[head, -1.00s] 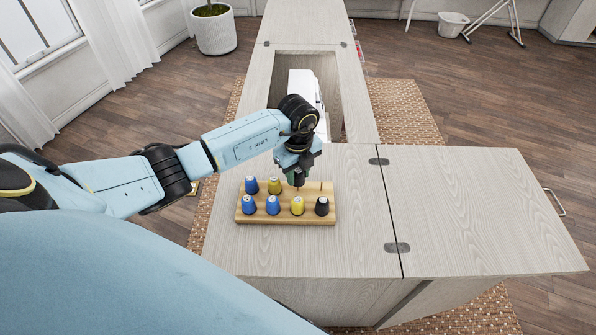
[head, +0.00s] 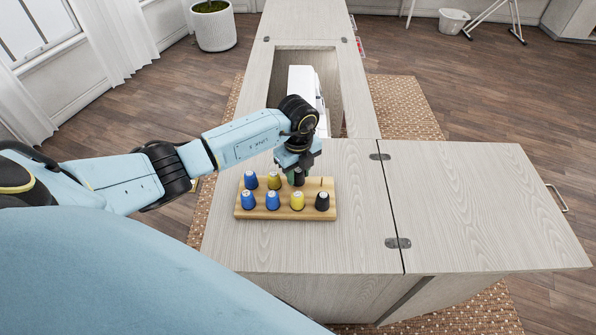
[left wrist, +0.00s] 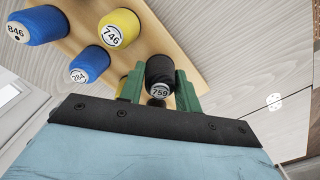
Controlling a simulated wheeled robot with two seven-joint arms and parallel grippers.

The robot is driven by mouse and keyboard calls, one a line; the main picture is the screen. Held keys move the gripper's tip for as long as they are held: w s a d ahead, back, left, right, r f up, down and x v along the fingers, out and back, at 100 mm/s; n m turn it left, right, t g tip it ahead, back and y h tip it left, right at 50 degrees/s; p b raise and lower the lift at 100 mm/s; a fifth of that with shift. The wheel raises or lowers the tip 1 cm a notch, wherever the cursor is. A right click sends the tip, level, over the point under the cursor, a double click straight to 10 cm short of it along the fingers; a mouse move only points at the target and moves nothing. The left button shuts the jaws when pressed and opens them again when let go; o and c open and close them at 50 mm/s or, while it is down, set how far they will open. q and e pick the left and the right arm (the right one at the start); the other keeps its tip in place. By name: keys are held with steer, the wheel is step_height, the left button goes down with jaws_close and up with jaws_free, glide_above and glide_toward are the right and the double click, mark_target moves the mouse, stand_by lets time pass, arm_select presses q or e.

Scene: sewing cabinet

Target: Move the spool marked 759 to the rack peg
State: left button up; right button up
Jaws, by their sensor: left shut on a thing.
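The black spool marked 759 (left wrist: 160,75) is between the green fingers of my left gripper (left wrist: 158,88), its label facing the left wrist camera. In the head view the same dark spool (head: 299,180) is under my left gripper (head: 298,175), at the back row of the wooden rack (head: 313,216). My left gripper is shut on it. Whether the spool sits on a peg or just above one is hidden. A bare rack peg (head: 321,183) shows to its right at the back. My right gripper is not in view.
The rack also holds blue spools (head: 272,201), yellow spools (head: 297,201) and a black spool (head: 322,201) in front. A white sewing machine (head: 302,82) stands in the cabinet opening behind. The cabinet top (head: 470,200) at right is clear.

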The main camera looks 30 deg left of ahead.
arm_select(q)
steer(key=o, duration=1)
steer(key=shift+o, duration=0.2)
step_height(320, 180, up, 13)
steer(key=p, duration=0.1)
steer(key=shift+r, duration=0.2)
